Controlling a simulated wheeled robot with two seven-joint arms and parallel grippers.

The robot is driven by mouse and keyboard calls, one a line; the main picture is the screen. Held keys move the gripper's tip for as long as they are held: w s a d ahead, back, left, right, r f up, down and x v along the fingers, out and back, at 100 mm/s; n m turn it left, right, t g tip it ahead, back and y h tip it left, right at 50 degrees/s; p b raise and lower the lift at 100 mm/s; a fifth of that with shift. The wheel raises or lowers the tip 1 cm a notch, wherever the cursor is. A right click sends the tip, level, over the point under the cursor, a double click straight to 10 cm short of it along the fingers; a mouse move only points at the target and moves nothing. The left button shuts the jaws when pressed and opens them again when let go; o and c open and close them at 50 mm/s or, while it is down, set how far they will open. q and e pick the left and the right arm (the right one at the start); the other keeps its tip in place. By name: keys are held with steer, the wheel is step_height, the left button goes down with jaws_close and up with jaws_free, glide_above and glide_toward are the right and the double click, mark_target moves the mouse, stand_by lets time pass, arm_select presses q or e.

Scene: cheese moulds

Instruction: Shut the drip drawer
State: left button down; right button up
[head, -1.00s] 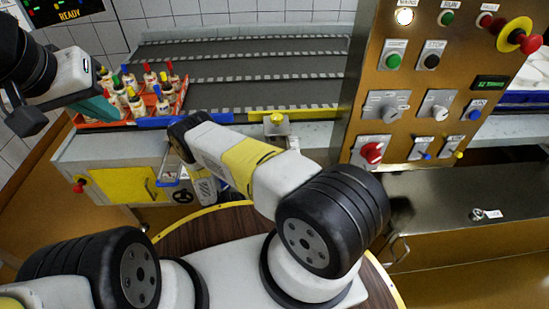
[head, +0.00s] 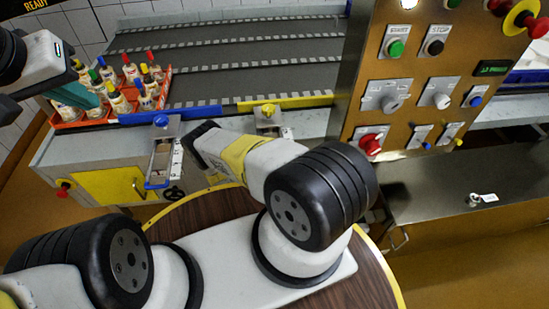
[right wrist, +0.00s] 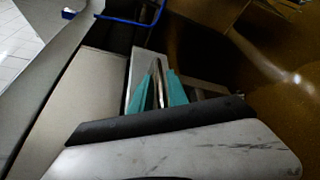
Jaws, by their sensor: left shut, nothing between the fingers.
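No part is labelled as the drip drawer, so I cannot tell which it is for sure. A narrow blue-handled tray (head: 158,183) sticks out at the front of the conveyor bench. A brass-fronted unit with a bar handle (head: 398,238) stands at the lower right. My left gripper (head: 80,95) is shut and empty, its teal fingers beside the bottles at the far left. My right arm crosses the middle of the head view and hides its gripper there. In the right wrist view, the right gripper's teal fingers (right wrist: 158,88) are close together near grey metal; whether they grip anything is unclear.
Several bottles with coloured caps (head: 130,80) stand in an orange crate (head: 68,122). A brass control panel (head: 415,70) with knobs rises at the right. A yellow door (head: 105,186) is on the bench front. A steel top (head: 430,185) lies below the panel.

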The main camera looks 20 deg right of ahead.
jaws_close()
stand_by(1.4)
